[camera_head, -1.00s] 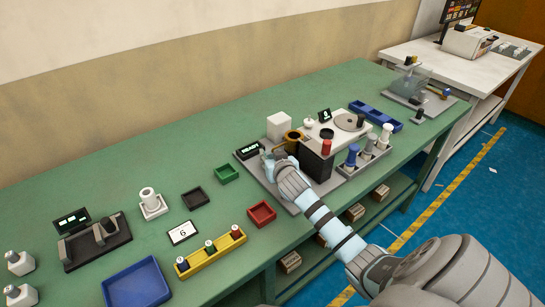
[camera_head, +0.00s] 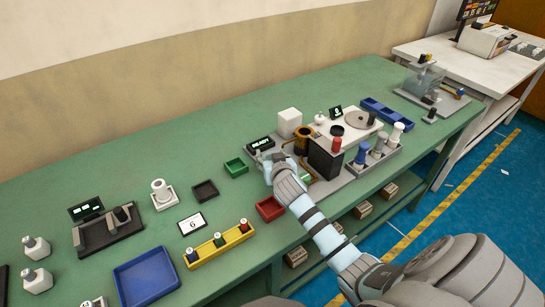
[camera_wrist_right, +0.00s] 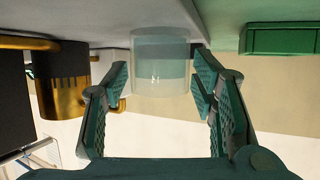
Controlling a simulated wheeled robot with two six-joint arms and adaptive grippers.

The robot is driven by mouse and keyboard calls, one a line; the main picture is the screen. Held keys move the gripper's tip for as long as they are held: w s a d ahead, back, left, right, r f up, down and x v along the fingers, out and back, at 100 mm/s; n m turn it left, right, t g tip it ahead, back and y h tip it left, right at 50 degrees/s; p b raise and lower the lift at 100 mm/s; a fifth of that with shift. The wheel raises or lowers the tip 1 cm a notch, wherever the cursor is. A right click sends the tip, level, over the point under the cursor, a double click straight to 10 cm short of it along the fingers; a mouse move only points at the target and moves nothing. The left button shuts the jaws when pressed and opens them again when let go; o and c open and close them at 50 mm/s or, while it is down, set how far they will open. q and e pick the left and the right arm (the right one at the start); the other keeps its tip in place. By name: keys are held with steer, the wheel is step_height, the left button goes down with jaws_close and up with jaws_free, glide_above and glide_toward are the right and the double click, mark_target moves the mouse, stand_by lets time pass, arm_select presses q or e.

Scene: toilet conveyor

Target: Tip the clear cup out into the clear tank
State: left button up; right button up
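The clear cup (camera_wrist_right: 160,75) shows in the right wrist view, which looks upside down. It stands on a pale surface, with a level line visible through its wall. My right gripper (camera_wrist_right: 160,82) is open, with one finger on each side of the cup and a small gap apparent at both sides. In the head view the right gripper (camera_head: 274,166) is at the left side of the grey station, and I cannot make out the cup there. The clear tank (camera_head: 418,78) appears at the far right of the green bench. My left gripper is not in view.
A brass-coloured cup (camera_wrist_right: 67,80) is close beside the clear cup. A small display (camera_head: 261,143), white block (camera_head: 289,121) and black box (camera_head: 325,158) crowd the station. Green tray (camera_head: 236,167) and red tray (camera_head: 269,208) lie nearby. The bench around the dark tray is partly clear.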

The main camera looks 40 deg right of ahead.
stand_by(0.3)
steer(key=v, duration=1.1)
steer(key=shift+a+r, duration=0.15)
steer(key=shift+a, duration=0.1)
steer(key=shift+s+a+r, duration=0.1)
steer(key=shift+s+r, duration=0.05)
steer(key=shift+s, duration=0.15)
steer(key=shift+d, duration=0.25)
steer(key=shift+s+a, duration=0.1)
steer(key=shift+a, duration=0.1)
steer(key=shift+d, duration=0.1)
